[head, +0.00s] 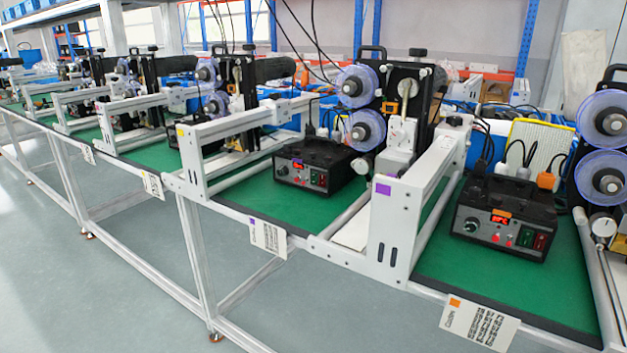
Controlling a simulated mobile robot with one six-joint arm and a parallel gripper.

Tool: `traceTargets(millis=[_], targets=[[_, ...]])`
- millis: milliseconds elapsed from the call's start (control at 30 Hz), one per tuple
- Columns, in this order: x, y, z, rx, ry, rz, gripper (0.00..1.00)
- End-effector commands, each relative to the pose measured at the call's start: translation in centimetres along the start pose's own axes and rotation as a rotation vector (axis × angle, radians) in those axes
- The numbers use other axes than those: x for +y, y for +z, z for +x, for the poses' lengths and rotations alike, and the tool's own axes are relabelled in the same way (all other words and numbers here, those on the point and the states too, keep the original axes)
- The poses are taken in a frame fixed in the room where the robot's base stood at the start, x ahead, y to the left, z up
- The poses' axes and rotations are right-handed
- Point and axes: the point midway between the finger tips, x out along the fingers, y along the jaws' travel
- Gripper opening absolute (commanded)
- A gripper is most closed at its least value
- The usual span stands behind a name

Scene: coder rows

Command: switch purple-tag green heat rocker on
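The purple-tag card (268,239) hangs on the front edge of the bench at the middle station. Behind it, on a green mat (275,205), stands a black control box (320,158). Its front panel has a small lit orange-red display (298,164), a knob (282,171), a green rocker (314,177) and a red rocker (322,180) to its right. The rockers are too small to tell which way they are tipped. My gripper is not in view.
A similar control box (505,222) stands at the right station, above an orange-tag card (480,322). A white frame post (398,225) with a purple square (383,188) stands between the two stations. Floor (90,310) in front of the bench is clear.

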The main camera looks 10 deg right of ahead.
Motion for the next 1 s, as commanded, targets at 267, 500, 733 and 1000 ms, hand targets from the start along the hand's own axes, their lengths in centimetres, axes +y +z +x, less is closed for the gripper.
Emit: traceTargets(millis=[267, 500, 733, 1000], targets=[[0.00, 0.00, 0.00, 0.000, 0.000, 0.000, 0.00], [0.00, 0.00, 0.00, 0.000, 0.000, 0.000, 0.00], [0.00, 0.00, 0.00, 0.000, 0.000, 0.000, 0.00], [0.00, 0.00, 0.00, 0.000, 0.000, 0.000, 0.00]])
